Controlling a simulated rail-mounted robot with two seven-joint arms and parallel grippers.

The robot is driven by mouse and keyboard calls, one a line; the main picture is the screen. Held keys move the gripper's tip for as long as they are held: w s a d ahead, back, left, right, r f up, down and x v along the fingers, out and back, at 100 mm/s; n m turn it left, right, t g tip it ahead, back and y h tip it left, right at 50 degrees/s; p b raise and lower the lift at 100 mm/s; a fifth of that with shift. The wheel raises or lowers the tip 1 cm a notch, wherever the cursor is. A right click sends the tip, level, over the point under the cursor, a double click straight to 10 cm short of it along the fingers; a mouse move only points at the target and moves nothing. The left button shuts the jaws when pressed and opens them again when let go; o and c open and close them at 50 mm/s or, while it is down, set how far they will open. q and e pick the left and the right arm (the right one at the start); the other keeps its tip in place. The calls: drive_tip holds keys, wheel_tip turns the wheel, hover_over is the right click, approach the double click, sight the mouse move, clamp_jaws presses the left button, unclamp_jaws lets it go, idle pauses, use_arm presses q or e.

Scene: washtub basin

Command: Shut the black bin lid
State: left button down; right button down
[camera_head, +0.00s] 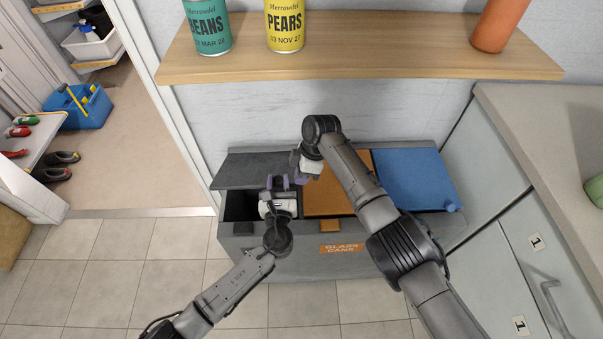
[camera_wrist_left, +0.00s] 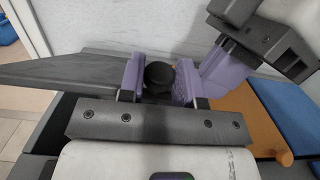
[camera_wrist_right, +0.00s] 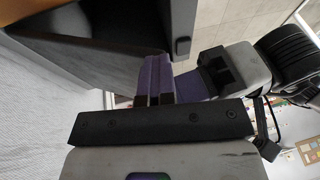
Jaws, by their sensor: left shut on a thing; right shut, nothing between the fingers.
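The black bin lid (camera_head: 255,170) is on the left of a three-part bin unit and stands partly raised, with the dark opening (camera_head: 240,206) showing in front of it. In the left wrist view the lid (camera_wrist_left: 65,75) slants up toward the fingers. My left gripper (camera_head: 278,183) is shut on a round black knob (camera_wrist_left: 159,77), which sits between its purple fingers at the lid's edge. My right gripper (camera_head: 302,179) is shut and empty, just right of the left one, above the side next to the orange lid. Its closed fingers (camera_wrist_right: 158,80) show beside a dark panel.
The orange lid (camera_head: 325,203) and blue lid (camera_head: 415,180) are down beside the black one. A wooden shelf (camera_head: 370,45) with cans overhangs the back. Grey cabinets (camera_head: 490,170) stand at the right. Tiled floor (camera_head: 110,260) is clear at the front left.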

use_arm(q)
drive_tip(key=shift+w+r, duration=0.15)
drive_tip(key=shift+r, duration=0.15)
use_arm(e)
drive_tip(key=shift+s+f, duration=0.3)
drive_tip(key=shift+f, duration=0.2)
use_arm(q)
drive_tip(key=c, duration=1.2)
unclamp_jaws()
drive_tip(key=o, duration=0.3)
drive_tip(key=shift+o, duration=0.2)
use_arm(e)
drive_tip(key=shift+w+r, duration=0.15)
use_arm(q)
drive_tip(key=shift+f, duration=0.1)
